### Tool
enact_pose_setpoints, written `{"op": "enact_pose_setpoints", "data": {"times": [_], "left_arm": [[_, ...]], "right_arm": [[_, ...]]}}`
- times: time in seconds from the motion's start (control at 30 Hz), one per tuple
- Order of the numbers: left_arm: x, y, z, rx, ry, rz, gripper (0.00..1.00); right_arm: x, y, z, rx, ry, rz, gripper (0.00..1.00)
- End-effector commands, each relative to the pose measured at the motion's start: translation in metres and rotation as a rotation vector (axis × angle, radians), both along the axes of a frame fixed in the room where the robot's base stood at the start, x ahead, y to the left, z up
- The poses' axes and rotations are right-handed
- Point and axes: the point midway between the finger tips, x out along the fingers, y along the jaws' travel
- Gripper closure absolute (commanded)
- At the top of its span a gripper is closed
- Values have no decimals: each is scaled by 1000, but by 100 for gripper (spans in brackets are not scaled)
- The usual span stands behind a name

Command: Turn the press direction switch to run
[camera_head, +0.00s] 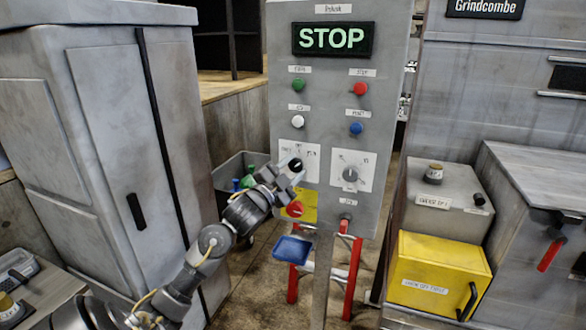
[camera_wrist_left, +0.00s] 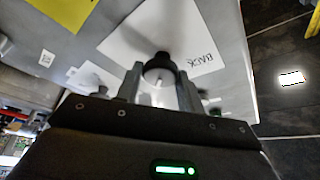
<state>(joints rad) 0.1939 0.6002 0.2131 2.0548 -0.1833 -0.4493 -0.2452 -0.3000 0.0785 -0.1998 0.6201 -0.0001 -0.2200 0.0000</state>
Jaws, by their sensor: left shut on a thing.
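The press direction switch (camera_head: 295,164) is a black knob on a white plate, left of centre on the grey control panel. In the left wrist view the knob (camera_wrist_left: 160,66) sits between my two fingers, with the word BACK printed beside it. My left gripper (camera_head: 284,178) is shut on this knob, with its fingers on either side. A pale mark shows on the knob's near side in the wrist view. Fingers hide part of the plate, and I cannot read the knob's setting for certain. My right gripper is not in view.
The panel has a lit STOP display (camera_head: 333,39), green, red, white and blue buttons, and a second rotary knob (camera_head: 350,174) to the right. A red button on yellow (camera_head: 294,209) sits just below my gripper. A grey cabinet (camera_head: 90,130) stands left.

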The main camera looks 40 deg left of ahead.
Motion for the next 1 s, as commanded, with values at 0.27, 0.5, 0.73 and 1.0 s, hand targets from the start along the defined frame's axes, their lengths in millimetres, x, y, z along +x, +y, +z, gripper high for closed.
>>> {"op": "enact_pose_setpoints", "data": {"times": [0.27, 0.5, 0.73, 1.0], "left_arm": [[0, 0, 0, 3, 0, 1, 85], [0, 0, 0, 1, 0, 0, 41], [-1, 0, 0, 1, 0, 0, 41], [-33, -1, -14, 4, 2, 1, 41]], "right_arm": [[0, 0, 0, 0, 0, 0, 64], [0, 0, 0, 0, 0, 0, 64], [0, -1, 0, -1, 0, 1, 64], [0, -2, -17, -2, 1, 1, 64]]}}
